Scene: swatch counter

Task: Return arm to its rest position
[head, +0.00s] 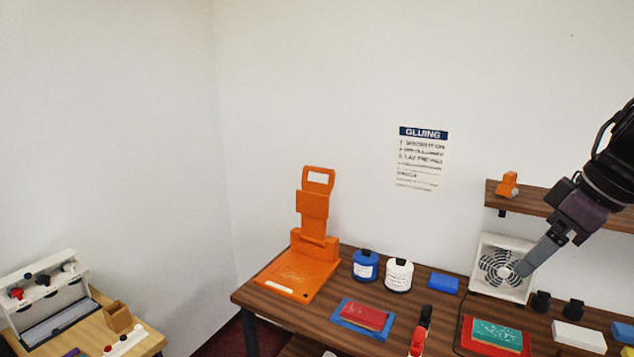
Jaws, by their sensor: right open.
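My right arm comes in from the right edge of the head view. Its gripper (522,269) points down and to the left, in front of the white fan (486,283) and above the dark wood counter (262,301). The gripper is open, and I see nothing held in it. I cannot tell the gap to the fan. My left gripper is not in view.
An orange press (316,252) stands at the counter's left, near a blue jar (365,265) and a white jar (398,275). Red pad (363,316) and teal pad (497,333) lie in front. A wall shelf (530,200) runs behind my arm.

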